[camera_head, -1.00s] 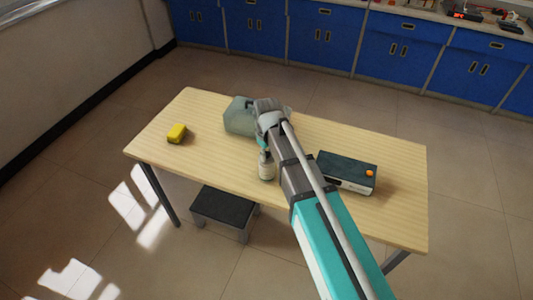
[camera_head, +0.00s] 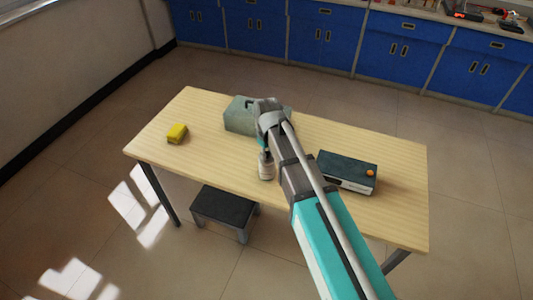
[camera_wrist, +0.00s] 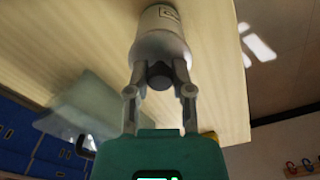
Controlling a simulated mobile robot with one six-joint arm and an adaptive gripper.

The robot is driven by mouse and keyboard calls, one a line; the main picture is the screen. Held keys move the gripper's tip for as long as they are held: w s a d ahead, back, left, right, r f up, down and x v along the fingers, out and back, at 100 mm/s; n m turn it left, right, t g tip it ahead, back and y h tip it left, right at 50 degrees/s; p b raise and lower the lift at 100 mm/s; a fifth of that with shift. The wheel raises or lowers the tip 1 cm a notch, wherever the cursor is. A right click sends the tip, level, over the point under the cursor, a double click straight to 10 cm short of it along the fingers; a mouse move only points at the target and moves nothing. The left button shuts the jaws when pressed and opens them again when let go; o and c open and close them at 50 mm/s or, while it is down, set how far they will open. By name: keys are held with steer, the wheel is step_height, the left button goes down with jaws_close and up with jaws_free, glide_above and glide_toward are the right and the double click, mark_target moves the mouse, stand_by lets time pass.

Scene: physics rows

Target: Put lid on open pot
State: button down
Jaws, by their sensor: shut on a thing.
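My gripper (camera_head: 263,147) is above the wooden table, near its middle. In the wrist view my gripper (camera_wrist: 160,88) has its two fingers on either side of a small dark round cap. The cap tops a pale grey bottle (camera_wrist: 160,25) with a label, which points away from the fingers. In the head view the bottle (camera_head: 267,168) hangs or stands below my gripper; I cannot tell whether its base touches the table. I make out no open pot and no separate lid in either view.
A dark box (camera_head: 346,168) with an orange knob stands right of my arm. A stool (camera_head: 223,207) is by the front edge.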

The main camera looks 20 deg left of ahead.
steer(key=shift+c, duration=2.1)
jaws_free()
steer(key=o, duration=0.4)
steer(key=shift+r, duration=0.2)
steer(key=shift+r+p, duration=3.35)
steer(key=shift+p, duration=0.15)
